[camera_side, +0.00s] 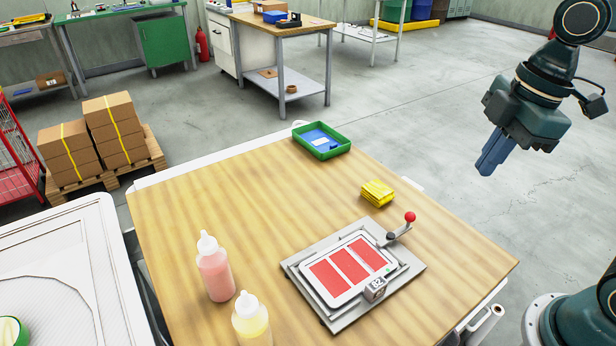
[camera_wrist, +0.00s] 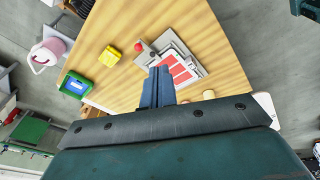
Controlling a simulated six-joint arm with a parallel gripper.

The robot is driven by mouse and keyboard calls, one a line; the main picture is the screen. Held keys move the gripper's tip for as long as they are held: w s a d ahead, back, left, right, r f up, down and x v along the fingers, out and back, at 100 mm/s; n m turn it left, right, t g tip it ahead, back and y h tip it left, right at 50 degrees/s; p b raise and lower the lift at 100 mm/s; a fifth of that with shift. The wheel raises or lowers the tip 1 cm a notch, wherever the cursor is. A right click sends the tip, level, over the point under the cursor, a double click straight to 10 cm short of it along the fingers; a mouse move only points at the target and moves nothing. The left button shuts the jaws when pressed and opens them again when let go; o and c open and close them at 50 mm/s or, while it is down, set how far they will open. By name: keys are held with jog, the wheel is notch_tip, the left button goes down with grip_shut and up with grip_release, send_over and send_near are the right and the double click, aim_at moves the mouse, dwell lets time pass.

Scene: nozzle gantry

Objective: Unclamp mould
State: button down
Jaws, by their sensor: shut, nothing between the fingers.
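The mould (camera_side: 349,269) is a white frame with three red-filled cavities, lying on a grey base plate (camera_side: 318,302) on the wooden table. It also shows in the wrist view (camera_wrist: 181,70). A clamp lever with a red knob (camera_side: 410,217) stands at the mould's far right corner, its knob raised; the knob also shows in the wrist view (camera_wrist: 138,47). I cannot tell whether the clamp presses on the frame. My gripper (camera_side: 484,172) is shut and empty, in the air beyond the table's right edge, well apart from the lever. Its blue fingers (camera_wrist: 158,70) partly cover the mould's surroundings in the wrist view.
A small grey block with digits (camera_side: 375,289) sits at the mould's near right edge. A yellow stack (camera_side: 377,193) and a green tray (camera_side: 322,141) lie farther back. Pink (camera_side: 215,270) and yellow (camera_side: 251,322) bottles stand at the left front. The table's middle left is clear.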

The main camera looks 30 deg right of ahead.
jog(key=w+a+f+n+g+y, duration=0.1)
jog(key=w+f+n+g, duration=0.4)
jog(key=n, duration=1.2)
jog(key=w+f, duration=0.2)
jog(key=w, duration=0.1)
jog(key=shift+a, duration=0.4)
jog(key=shift+w, duration=0.1)
jog(key=shift+f, duration=0.1)
jog(key=x, duration=0.9)
jog(key=shift+s+a+f, duration=0.1)
jog(key=shift+s+f, duration=0.1)
jog(key=shift+s, duration=0.1)
jog(key=shift+w+f, duration=0.25)
jog(key=shift+w+d+f, duration=0.1)
jog(key=shift+w+d, duration=0.45)
jog(key=shift+w, duration=0.15)
jog(key=shift+w+d+f, duration=0.15)
jog(key=shift+w+d, duration=0.4)
jog(key=shift+w, duration=0.1)
